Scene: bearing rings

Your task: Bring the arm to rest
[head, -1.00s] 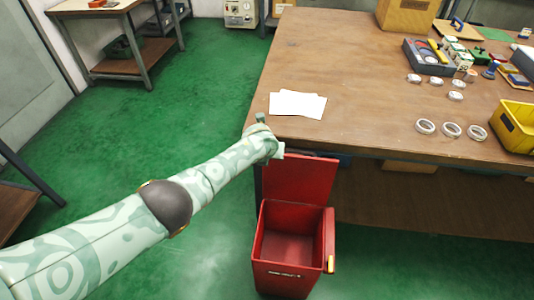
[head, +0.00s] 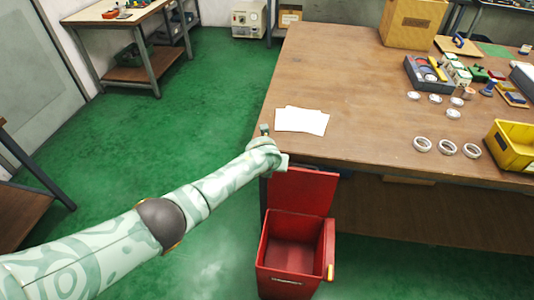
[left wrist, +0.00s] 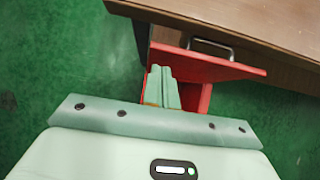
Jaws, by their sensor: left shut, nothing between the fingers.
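My left arm reaches in from the left in the head view. Its gripper (head: 266,130) is at the table's near left corner, beside the white sheets and above the floor side of the red bin. In the left wrist view the gripper (left wrist: 161,72) has its fingers together with nothing between them, in front of the red bin (left wrist: 205,97). Several bearing rings (head: 447,148) lie on the wooden table (head: 350,80). My right gripper is in neither view.
White sheets (head: 301,120) lie near the table's left edge. The open red bin (head: 293,282) stands on the floor against the table, its lid (head: 303,188) raised. A yellow crate (head: 513,150) and a grey tray (head: 428,78) are at the right.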

